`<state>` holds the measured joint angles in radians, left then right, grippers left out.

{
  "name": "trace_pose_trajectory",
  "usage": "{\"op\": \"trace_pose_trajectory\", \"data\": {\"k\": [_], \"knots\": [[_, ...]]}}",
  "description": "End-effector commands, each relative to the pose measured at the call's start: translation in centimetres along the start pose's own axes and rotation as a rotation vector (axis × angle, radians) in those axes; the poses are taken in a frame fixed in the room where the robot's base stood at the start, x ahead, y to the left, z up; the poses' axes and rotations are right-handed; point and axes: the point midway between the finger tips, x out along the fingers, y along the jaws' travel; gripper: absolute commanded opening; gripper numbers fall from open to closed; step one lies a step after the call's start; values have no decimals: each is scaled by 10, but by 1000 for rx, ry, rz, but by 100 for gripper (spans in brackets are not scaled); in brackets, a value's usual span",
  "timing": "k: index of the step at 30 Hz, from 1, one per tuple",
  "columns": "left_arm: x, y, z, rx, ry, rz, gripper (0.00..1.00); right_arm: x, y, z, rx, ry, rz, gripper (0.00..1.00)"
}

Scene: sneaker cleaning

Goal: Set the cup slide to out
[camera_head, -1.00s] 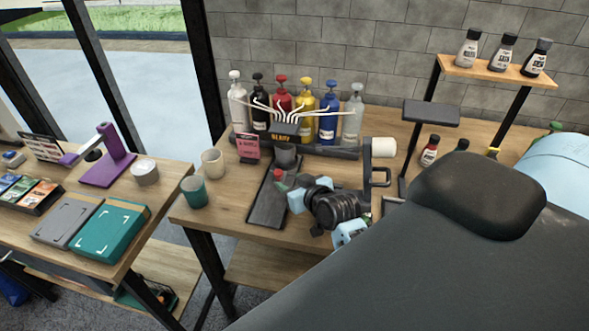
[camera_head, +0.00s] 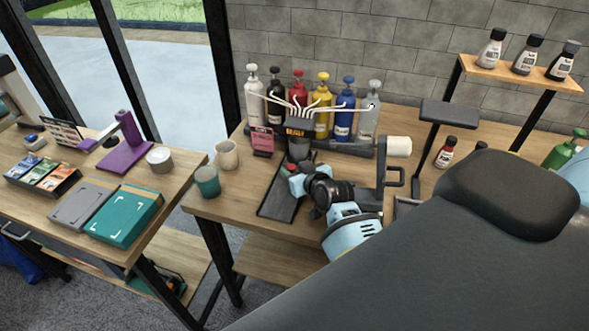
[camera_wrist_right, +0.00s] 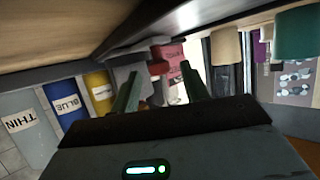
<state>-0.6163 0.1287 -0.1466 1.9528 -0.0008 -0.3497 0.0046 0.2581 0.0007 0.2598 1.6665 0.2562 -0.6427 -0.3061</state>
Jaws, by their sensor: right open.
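The dark grey cup (camera_head: 299,148) stands under the spouts of the bottle dispenser (camera_head: 325,147), at the back end of a long black slide tray (camera_head: 277,199). My right gripper (camera_head: 298,168) is low over the slide, just in front of the cup, and hides part of both. In the wrist view my right gripper's two fingers (camera_wrist_right: 160,82) are apart. A small red piece (camera_wrist_right: 158,67) shows between them, beyond the fingertips; I cannot tell whether they touch it. My left gripper is not in view.
A beige cup (camera_head: 227,155) and a teal cup (camera_head: 207,182) stand left of the slide. A pink sign (camera_head: 263,142) is close behind it. A paper roll holder (camera_head: 398,147) stands to the right. A dark padded chair (camera_head: 450,260) fills the front right.

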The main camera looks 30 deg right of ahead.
Motion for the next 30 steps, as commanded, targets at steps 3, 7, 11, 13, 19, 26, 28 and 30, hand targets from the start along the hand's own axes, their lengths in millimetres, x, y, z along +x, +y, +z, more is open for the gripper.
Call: {"op": "trace_pose_trajectory", "data": {"k": [3, 7, 11, 13, 19, 26, 28, 30], "knots": [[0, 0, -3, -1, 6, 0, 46, 8, 0, -2, 0, 1, 0, 46], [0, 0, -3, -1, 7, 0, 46, 11, 0, -2, -1, 2, 0, 46], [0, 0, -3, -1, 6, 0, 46, 12, 0, -1, -1, 2, 0, 46], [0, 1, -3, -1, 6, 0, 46, 12, 0, -1, -1, 1, 0, 46], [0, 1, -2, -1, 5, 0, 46, 12, 0, -1, -1, 1, 0, 28], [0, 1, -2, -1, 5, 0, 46, 12, 0, -1, -1, 1, 1, 0], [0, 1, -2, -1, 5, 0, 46, 12, 0, -1, -1, 1, 1, 0], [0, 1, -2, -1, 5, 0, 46, 12, 0, -1, -1, 1, 1, 0]]}}
